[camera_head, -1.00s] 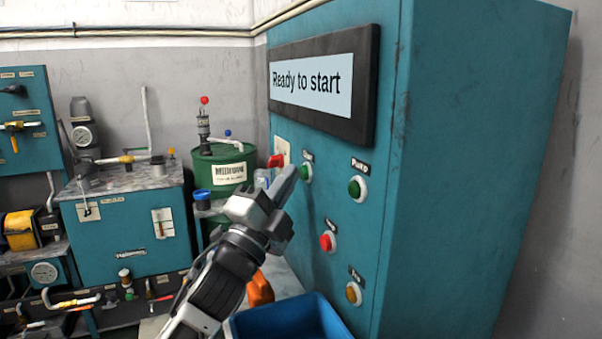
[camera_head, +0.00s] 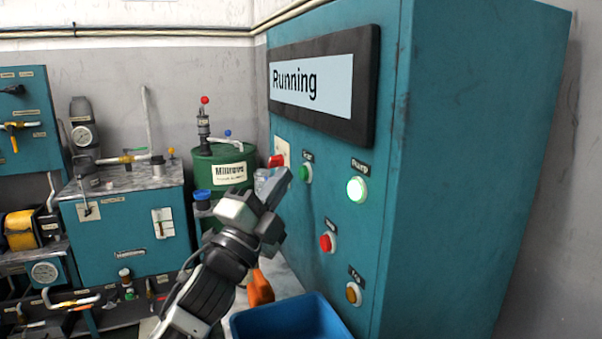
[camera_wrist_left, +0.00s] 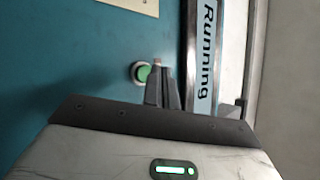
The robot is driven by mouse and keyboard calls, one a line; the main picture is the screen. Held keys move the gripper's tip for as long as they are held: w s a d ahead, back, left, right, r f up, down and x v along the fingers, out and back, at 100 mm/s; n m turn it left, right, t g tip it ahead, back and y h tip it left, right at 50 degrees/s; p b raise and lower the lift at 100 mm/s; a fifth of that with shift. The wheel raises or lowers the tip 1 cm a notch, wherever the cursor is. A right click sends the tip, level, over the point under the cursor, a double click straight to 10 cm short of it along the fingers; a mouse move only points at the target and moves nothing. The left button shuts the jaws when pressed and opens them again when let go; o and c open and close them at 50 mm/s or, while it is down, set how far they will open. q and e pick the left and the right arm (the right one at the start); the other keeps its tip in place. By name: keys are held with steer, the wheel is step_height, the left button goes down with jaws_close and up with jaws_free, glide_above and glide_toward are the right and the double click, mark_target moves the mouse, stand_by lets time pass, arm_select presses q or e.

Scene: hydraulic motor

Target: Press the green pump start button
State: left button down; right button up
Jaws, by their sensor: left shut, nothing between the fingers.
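The teal control cabinet (camera_head: 325,225) has a display (camera_head: 312,86) that reads "Running". The green pump button (camera_head: 356,189) on its front glows brightly. A second green button (camera_head: 305,173), unlit, sits to its left and also shows in the left wrist view (camera_wrist_left: 143,73). My left gripper (camera_head: 283,180) is shut and empty, just left of the unlit green button in the head view. In the left wrist view its fingers (camera_wrist_left: 162,75) appear beside that button; I cannot tell whether they touch it. My right gripper is not in view.
Below are a red button (camera_head: 327,241) and a yellow button (camera_head: 353,293). A red switch (camera_head: 276,161) is at the cabinet's left. A blue bin (camera_head: 290,318) stands below my left arm. A green barrel (camera_head: 222,169) and hydraulic equipment (camera_head: 122,235) stand behind and left.

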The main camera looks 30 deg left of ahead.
arm_select(q)
steer(key=shift+s+a, duration=1.65)
steer(key=shift+s, duration=0.3)
